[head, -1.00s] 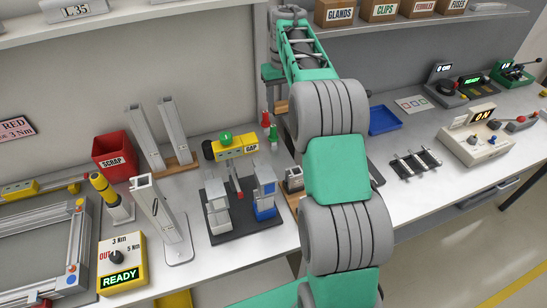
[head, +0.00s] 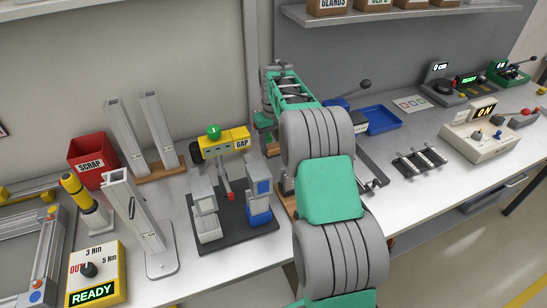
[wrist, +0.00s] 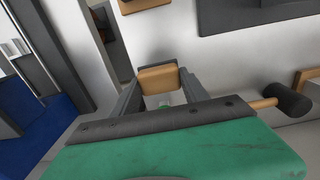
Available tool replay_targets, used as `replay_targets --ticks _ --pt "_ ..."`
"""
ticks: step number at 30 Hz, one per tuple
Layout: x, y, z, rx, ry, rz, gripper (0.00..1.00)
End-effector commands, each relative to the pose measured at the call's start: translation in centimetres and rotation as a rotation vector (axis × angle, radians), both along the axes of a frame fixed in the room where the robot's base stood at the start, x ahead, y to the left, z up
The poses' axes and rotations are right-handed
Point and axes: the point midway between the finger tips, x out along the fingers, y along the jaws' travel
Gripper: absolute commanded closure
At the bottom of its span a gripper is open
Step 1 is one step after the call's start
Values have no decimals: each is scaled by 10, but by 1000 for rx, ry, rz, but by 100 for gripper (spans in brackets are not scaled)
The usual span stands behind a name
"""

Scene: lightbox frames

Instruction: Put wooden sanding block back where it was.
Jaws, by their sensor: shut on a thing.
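In the wrist view the wooden sanding block (wrist: 158,78) is a small tan block with rounded corners. It sits between the two dark grey fingers of my gripper (wrist: 160,92), which is shut on it. A pale surface shows around and beyond the block; I cannot tell whether the block touches it. In the head view my green and grey gripper (head: 264,132) is low over the back of the bench, just right of the yellow GAP gauge (head: 222,143). My arm partly covers it, and the block cannot be made out there.
A dark-headed tool with a wooden handle (wrist: 290,101) lies close right of my gripper. A blue tray (head: 381,117) is right of my arm. A dark fixture plate (head: 236,232) with two posts stands front left.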

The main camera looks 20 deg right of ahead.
Motion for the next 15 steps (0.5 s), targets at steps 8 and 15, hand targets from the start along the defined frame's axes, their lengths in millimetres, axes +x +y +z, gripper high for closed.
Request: replay_targets --ticks 8,15 --pt "0 0 -44 0 1 0 92" --pt "0 0 -46 0 1 0 92"
